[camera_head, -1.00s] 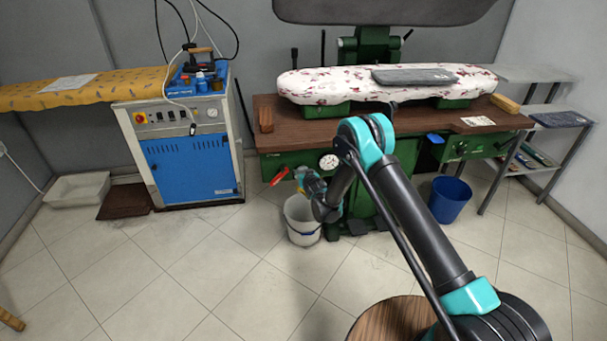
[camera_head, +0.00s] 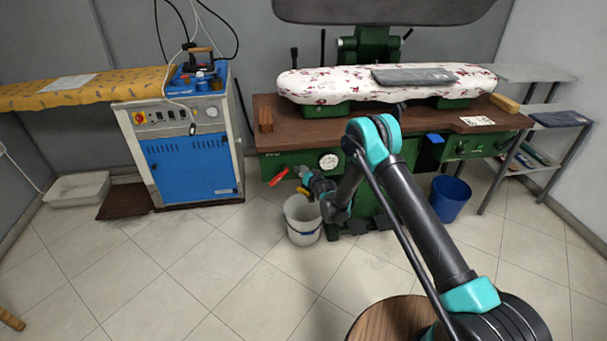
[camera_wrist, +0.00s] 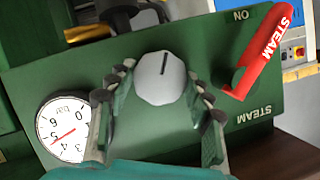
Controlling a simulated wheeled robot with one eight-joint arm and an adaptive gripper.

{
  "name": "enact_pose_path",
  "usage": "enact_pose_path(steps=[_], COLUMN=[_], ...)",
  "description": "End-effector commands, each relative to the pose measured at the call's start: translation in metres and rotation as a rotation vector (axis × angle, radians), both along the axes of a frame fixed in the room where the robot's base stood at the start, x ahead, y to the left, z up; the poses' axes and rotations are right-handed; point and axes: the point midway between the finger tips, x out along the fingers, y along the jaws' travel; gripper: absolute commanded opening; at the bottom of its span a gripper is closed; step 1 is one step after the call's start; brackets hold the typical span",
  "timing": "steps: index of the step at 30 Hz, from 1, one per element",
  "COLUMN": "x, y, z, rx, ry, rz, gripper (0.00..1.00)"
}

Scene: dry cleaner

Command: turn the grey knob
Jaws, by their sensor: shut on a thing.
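The grey knob (camera_wrist: 161,79) is a pale, many-sided dial with a dark line mark, on a green panel (camera_wrist: 195,35) under the press table. My gripper (camera_wrist: 160,92) is shut on it in the wrist view, one finger on each side of the knob. The mark slants slightly from vertical in that view. In the head view my gripper (camera_head: 303,173) is at the green front of the press, and the knob is hard to make out there.
A red steam lever (camera_wrist: 259,50) is right of the knob in the wrist view, and a pressure gauge (camera_wrist: 63,128) is left. In the head view a white bucket (camera_head: 302,222) stands below my gripper. A blue bin (camera_head: 448,199) stands further right.

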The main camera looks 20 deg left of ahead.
Motion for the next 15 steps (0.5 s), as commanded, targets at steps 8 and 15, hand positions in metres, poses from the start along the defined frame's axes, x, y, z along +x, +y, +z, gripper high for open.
enact_pose_path(steps=[8, 15], x=[-0.0008, -0.0007], y=[0.0001, 0.0], z=[-0.0006, -0.0005], rx=[0.01, 0.009], ry=[0.008, 0.007], rz=[0.001, 0.0], gripper=[0.22, 0.7])
